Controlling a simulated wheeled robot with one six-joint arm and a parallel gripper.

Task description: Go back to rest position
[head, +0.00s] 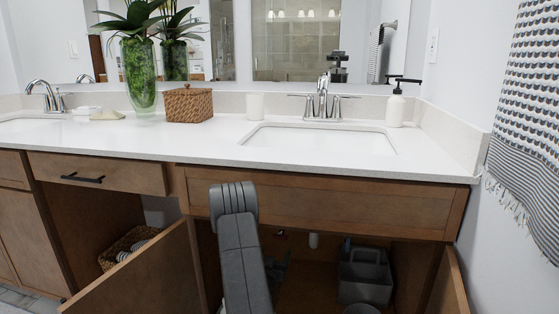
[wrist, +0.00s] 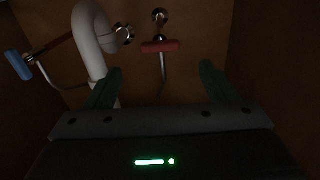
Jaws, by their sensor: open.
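My gripper (wrist: 161,68) is inside the dark cabinet under the right sink. Its two dark green fingers are spread apart with nothing between them. In the wrist view, a red valve handle (wrist: 160,46) is ahead between the fingers, apart from them. A blue valve handle (wrist: 18,65) is at the far left. A white drain pipe (wrist: 92,45) is ahead and left, partly hidden by the left finger. In the head view, my grey arm reaches down into the open cabinet, and the gripper is mostly hidden there.
An open cabinet door (head: 140,275) stands left of my arm, and another (head: 452,285) is at the right. The countertop (head: 210,140) is above my gripper. A grey caddy (head: 365,275) sits in the cabinet's right side. A basket (head: 125,250) is at left.

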